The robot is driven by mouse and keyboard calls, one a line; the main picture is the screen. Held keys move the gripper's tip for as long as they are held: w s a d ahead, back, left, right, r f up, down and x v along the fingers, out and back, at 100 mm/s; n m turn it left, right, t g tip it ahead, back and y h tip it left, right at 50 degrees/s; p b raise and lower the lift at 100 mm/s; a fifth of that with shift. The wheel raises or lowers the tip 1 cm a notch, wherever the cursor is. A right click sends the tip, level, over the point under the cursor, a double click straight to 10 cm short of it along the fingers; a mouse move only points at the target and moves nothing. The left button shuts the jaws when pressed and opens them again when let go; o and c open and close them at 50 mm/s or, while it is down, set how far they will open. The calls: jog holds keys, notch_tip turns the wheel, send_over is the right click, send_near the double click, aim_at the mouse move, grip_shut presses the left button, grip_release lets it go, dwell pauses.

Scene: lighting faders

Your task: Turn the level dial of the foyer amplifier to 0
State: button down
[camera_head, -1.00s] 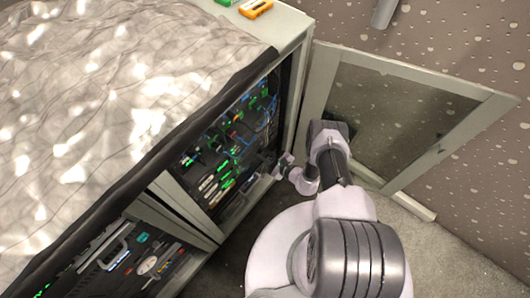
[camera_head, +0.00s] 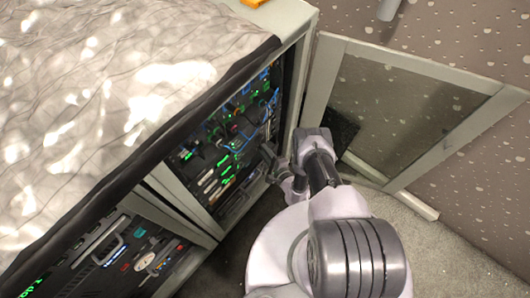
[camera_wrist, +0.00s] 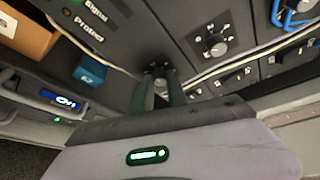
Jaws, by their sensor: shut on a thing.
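In the wrist view, my gripper (camera_wrist: 159,82) is shut on a small dark dial (camera_wrist: 158,68) on the front of a dark amplifier panel (camera_wrist: 120,30). The panel carries the printed words "Signal" and "Protect". The fingers hide most of the held dial, so its pointer and scale cannot be read. A second dark dial (camera_wrist: 214,44) with pale marks around it stands free, up and to the right. In the head view, my gripper (camera_head: 268,155) reaches into the open rack from the right.
The rack door (camera_head: 400,110) stands open to the right of my arm. Blue cables (camera_wrist: 290,18) and pale cables cross near the panel. A blue block (camera_wrist: 90,70) and an orange-brown box (camera_wrist: 22,38) are at the left of the wrist view. A pale cloth (camera_head: 100,90) covers the top.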

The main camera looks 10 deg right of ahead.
dwell(0.4)
jog(key=c, duration=1.3)
grip_release()
